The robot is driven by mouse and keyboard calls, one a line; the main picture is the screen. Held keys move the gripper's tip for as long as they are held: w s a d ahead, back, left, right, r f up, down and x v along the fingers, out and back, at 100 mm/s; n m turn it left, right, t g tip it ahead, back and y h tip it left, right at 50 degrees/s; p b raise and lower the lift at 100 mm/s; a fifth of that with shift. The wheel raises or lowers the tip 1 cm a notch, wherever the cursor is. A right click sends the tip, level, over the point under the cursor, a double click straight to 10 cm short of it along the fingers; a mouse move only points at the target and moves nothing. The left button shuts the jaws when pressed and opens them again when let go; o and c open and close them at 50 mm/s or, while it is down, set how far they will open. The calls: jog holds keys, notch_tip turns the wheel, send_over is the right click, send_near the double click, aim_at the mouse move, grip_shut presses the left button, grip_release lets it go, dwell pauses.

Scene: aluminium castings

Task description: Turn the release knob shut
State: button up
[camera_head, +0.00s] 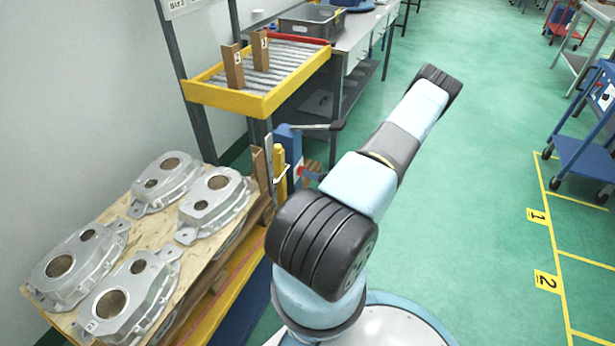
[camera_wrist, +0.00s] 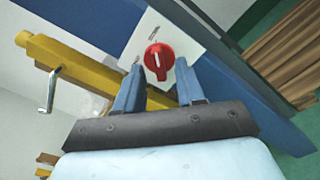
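The release knob (camera_wrist: 158,60) is a red round knob with a white pointer line. It sits on a white plate (camera_wrist: 185,40) fixed to a blue post (camera_wrist: 95,20) in the wrist view. My gripper (camera_wrist: 158,75) has its two blue fingers apart, one on each side of the knob's lower part. I cannot tell whether the fingertips touch the knob. In the head view the knob is not clearly seen; the blue post (camera_head: 288,143) stands beyond the pallet, and my arm hides part of that area.
A pallet (camera_head: 205,262) with several aluminium castings stands at left. A yellow-framed roller rack (camera_head: 262,104) stands behind.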

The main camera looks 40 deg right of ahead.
jog(key=shift+w+a, duration=0.1)
jog(key=shift+w, duration=0.2)
jog(key=shift+c, duration=0.3)
grip_shut()
